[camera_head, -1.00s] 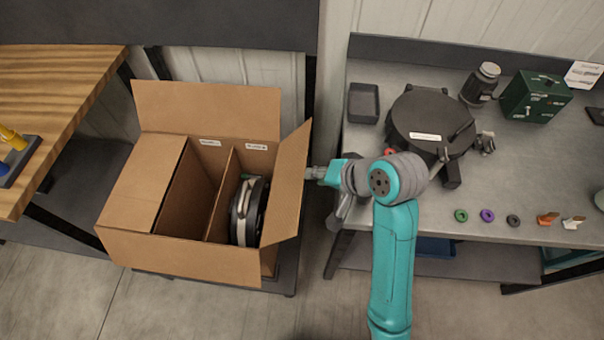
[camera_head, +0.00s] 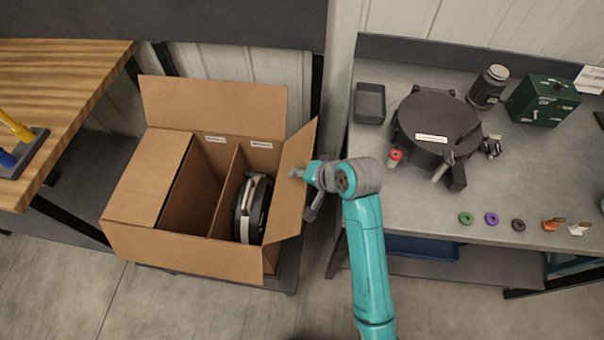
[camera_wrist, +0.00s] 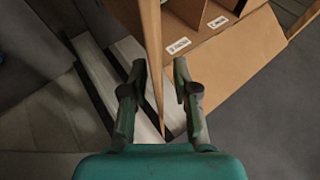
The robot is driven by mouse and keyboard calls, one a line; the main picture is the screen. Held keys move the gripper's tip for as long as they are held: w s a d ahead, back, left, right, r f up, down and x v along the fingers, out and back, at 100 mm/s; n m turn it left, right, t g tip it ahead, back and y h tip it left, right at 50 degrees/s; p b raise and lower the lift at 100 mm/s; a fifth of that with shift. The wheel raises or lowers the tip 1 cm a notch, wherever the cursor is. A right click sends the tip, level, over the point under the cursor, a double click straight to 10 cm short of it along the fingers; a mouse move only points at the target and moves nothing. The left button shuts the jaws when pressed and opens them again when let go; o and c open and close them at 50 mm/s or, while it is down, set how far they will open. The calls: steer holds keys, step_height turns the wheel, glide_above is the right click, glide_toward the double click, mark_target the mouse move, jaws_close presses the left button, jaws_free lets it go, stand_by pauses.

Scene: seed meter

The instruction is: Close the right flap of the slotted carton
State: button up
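The slotted carton (camera_head: 185,252) is brown cardboard and stands left of my arm. Its right flap (camera_head: 292,205) stands up and leans outward to the right. Its left flap (camera_head: 150,175) lies flat over the left side, and the back flap (camera_head: 215,105) stands up. My gripper (camera_head: 298,172) is at the right flap's outer edge. In the wrist view, the fingers (camera_wrist: 158,80) are apart, with the flap (camera_wrist: 152,45) edge-on between them, nearer the left finger. I cannot tell whether either finger touches it.
A divider splits the carton; a round dark and silver device (camera_head: 253,208) sits in the right compartment. A wooden table (camera_head: 60,85) is at left.

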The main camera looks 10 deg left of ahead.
jaws_close()
steer(key=shift+r, duration=0.1)
